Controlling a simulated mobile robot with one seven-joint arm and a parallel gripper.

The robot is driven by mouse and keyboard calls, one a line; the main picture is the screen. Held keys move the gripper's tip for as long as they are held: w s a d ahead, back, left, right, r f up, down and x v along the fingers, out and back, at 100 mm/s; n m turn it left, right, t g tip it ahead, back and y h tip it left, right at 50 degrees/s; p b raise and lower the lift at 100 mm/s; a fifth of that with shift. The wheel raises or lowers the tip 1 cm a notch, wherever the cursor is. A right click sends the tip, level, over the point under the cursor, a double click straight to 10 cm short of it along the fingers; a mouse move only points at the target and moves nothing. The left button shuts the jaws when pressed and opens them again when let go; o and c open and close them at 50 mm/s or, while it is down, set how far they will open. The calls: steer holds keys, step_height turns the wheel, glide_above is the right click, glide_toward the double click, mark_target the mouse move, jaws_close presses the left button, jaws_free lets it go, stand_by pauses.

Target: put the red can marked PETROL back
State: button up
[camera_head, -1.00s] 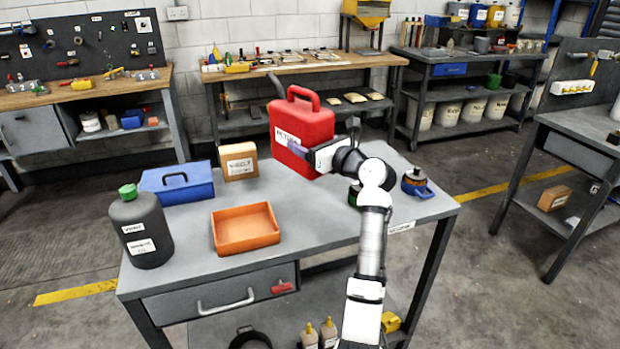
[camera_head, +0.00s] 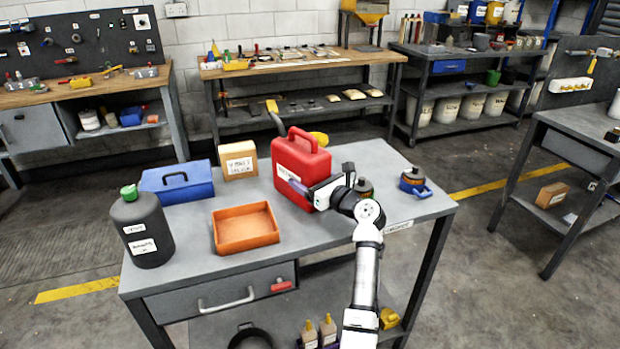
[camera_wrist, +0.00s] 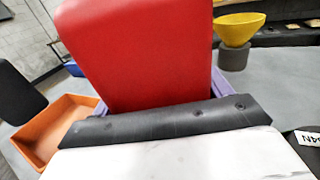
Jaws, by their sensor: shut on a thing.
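The red can (camera_head: 303,165) has a white label, a dark spout and a red top handle. It is upright over the middle of the grey worktable (camera_head: 195,262), at or just above its top; I cannot tell whether it touches. My gripper (camera_head: 299,188) is shut on the can's lower front, partly covering the label. In the wrist view the can (camera_wrist: 140,50) fills the upper middle between the purple fingertips, and its base is hidden by my gripper.
Beside the can are an orange tray (camera_head: 245,246), a blue toolbox (camera_head: 177,184), a cardboard box (camera_head: 238,161) and a dark bottle (camera_head: 143,232). A yellow funnel (camera_wrist: 240,28) stands behind the can. An orange-and-blue item (camera_head: 413,182) sits at right.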

steer(key=shift+r, duration=0.1)
steer(key=o, duration=2)
steer(key=shift+o, duration=0.2)
steer(key=b+v, duration=0.2)
steer(key=v, duration=1)
